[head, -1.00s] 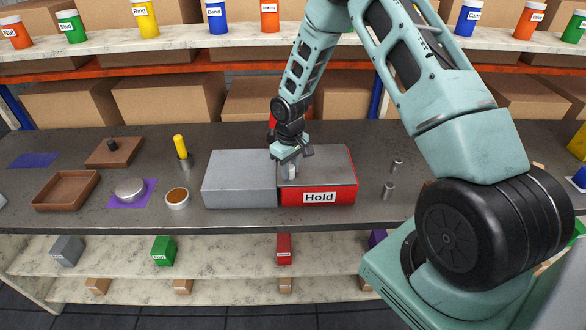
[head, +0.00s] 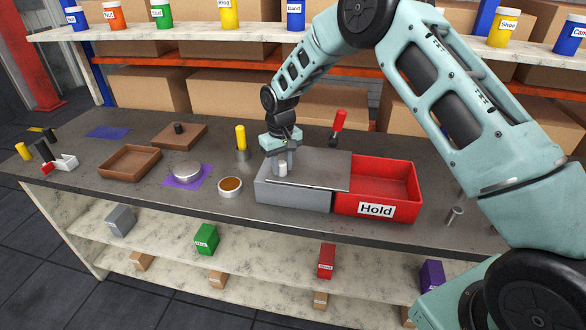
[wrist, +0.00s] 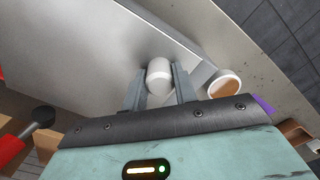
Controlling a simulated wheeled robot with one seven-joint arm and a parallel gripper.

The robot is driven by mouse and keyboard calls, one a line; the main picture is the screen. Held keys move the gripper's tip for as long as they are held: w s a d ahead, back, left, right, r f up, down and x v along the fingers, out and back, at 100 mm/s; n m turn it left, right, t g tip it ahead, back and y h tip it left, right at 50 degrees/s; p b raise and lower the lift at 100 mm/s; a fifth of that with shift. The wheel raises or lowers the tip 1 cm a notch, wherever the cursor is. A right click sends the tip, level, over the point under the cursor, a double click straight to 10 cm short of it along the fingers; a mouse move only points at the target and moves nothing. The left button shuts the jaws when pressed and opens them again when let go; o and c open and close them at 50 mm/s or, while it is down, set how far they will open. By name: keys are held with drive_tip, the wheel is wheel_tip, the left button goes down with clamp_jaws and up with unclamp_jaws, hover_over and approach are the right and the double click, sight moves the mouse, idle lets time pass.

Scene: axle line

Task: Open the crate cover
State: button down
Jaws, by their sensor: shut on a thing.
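The flat grey crate cover (head: 322,165) lies mostly over a grey block (head: 290,196) and overlaps the left end of the red crate (head: 376,209) labelled "Hold". The rest of the crate is open, and its visible floor is bare. The cover also fills much of the wrist view (wrist: 80,60). My gripper (head: 283,166) is shut on the cover's pale round knob (wrist: 159,76), near the cover's left end. In the wrist view the fingers stand on either side of the knob. The crate floor under the cover is hidden.
A brown-filled cup (head: 230,186), a yellow-handled tool in a holder (head: 241,138) and a silver disc on a purple mat (head: 187,171) stand left of the grey block. A red-handled tool (head: 338,124) stands behind the crate. A small metal cylinder (head: 454,216) stands to the right.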

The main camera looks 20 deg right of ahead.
drive_tip(key=shift+a+r, duration=0.1)
drive_tip(key=c, duration=1.1)
unclamp_jaws()
wheel_tip(320, 180, up, 17)
drive_tip(key=b, duration=0.4)
drive_tip(key=shift+r+b, duration=0.2)
drive_tip(key=shift+b, duration=0.15)
